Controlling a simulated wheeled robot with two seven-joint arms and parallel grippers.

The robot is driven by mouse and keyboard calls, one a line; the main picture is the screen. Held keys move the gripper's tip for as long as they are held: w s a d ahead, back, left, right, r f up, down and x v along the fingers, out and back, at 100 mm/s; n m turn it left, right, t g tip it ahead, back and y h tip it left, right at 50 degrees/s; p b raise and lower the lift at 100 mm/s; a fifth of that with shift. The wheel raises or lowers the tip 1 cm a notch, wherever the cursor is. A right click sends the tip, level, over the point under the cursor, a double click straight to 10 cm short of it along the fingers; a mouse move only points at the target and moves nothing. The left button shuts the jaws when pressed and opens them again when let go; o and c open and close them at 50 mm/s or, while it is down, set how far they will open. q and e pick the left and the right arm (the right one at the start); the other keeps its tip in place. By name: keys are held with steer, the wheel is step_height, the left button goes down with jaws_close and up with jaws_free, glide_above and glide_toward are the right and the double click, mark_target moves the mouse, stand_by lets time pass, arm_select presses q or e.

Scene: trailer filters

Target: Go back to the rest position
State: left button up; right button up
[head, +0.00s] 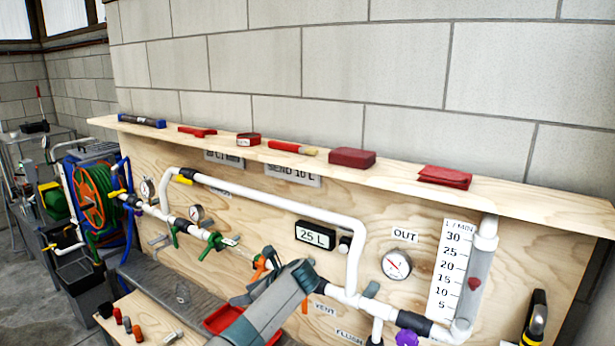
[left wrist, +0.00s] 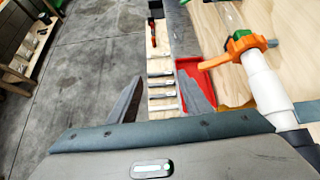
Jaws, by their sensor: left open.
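My left gripper (head: 255,277) is in the lower middle of the head view, in front of the pipe board (head: 375,225). In the left wrist view its two grey fingers (left wrist: 160,97) stand wide apart with nothing between them. An orange valve handle (left wrist: 238,50) on the white pipe (left wrist: 265,88) is to the right of the fingers, apart from them. In the head view my gripper hides part of the lower pipe and the red tray. My right gripper is not in view.
A red tray (head: 222,317) and a wooden strip with small parts (head: 137,333) lie below the board. The shelf (head: 400,184) above carries several items. A hose reel (head: 92,195) stands at the left. Open floor (left wrist: 95,60) shows left of the fingers.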

arm_select(q)
steer(key=s+f+n+g+h+b, duration=0.15)
steer(key=s+f, duration=0.25)
steer(key=f, duration=1)
steer(key=s+f+n+h+b, duration=0.2)
steer(key=s+f, duration=0.3)
steer(key=f, duration=0.9)
steer(key=s+a+f+n+g+h+b, duration=0.1)
steer(key=s+f+n+b, duration=0.1)
steer(key=s+f, duration=0.9)
steer(key=s+a+f+n+g+h+b, duration=0.1)
steer(key=s+f+n+h+b, duration=0.15)
steer(key=s+f, duration=0.85)
steer(key=s+a+f+n+g+h+b, duration=0.15)
steer(key=s+f+n+b, duration=0.4)
steer(key=s+f, duration=1.6)
steer(key=s+a+f+n, duration=0.1)
steer(key=s+f+n, duration=0.1)
steer(key=s, duration=0.6)
steer(key=s+a+f+n+b, duration=0.1)
steer(key=s+a+f+n, duration=0.1)
steer(key=s, duration=0.6)
steer(key=s+a+f+n+b, duration=0.1)
steer(key=s+n, duration=0.3)
steer(key=s, duration=0.4)
steer(key=shift+s+a+f, duration=0.15)
steer(key=shift+a+f, duration=0.35)
steer(key=shift+f, duration=0.25)
steer(key=shift+d, duration=0.1)
